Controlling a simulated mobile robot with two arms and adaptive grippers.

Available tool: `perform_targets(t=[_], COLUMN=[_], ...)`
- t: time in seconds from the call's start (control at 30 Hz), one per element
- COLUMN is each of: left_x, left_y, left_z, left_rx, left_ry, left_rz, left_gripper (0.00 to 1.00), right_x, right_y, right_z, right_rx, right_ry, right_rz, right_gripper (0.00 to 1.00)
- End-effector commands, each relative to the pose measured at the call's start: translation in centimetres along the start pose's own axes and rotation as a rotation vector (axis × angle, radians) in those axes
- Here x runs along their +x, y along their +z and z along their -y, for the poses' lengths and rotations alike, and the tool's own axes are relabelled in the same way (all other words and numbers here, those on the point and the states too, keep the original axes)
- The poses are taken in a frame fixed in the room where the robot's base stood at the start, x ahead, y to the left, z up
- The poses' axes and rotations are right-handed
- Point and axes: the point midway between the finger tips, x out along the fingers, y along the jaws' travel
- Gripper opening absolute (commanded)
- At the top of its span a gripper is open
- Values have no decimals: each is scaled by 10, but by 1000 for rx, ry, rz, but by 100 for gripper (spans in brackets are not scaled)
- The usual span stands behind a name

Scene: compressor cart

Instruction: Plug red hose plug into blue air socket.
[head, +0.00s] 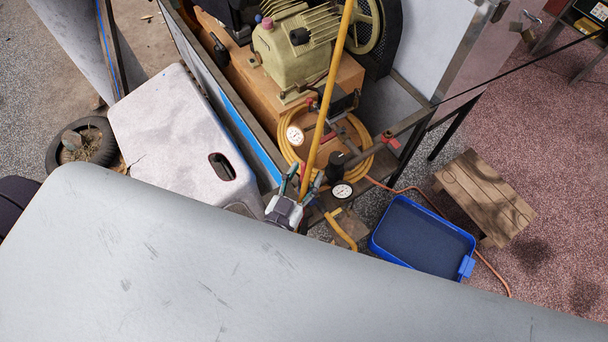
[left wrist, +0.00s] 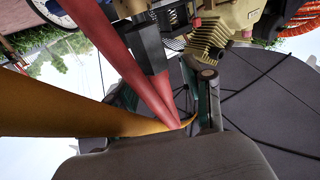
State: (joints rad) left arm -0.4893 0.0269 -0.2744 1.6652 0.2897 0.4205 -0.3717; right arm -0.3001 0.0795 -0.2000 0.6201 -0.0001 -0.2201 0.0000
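In the head view my left gripper (head: 302,180) points up at the cart's near corner, its two fingers apart, with a yellow hose or bar (head: 332,95) running up past them. I cannot tell whether it passes between the fingers or in front. In the left wrist view the fingers (left wrist: 166,95) are also apart, with red bars (left wrist: 125,55) and a yellow length (left wrist: 60,115) crossing close in front. I cannot make out the red hose plug or the blue air socket for certain. My right gripper is not in view.
A beige compressor (head: 290,50) stands on the cart beside a coiled yellow hose (head: 357,168) and gauges (head: 342,190). A blue tray (head: 383,240) and wooden stool (head: 485,190) are on the floor at right. A large pale grey surface hides the foreground.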

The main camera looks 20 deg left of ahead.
Motion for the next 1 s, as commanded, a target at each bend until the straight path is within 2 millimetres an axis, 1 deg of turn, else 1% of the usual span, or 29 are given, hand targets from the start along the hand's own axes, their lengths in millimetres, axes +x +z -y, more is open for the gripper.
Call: perform_targets(t=[0.17,0.27,0.37,0.7,0.83,0.9,1.0], left_x=[-2,-7,-20,-91,-109,-115,-120], left_y=[3,4,4,3,2,2,1], left_z=[0,0,0,0,0,0,0], left_rx=[1,1,1,0,0,0,0], left_ry=[1,1,2,2,1,1,1], left_rz=[6,8,11,9,6,5,3], left_gripper=[51,51,51,51,51,51,51], right_x=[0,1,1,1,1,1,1], right_y=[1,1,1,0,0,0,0], right_z=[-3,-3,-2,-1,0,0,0], right_rx=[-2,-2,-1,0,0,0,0], right_ry=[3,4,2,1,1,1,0], right_rz=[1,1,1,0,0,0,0], right_gripper=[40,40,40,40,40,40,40])
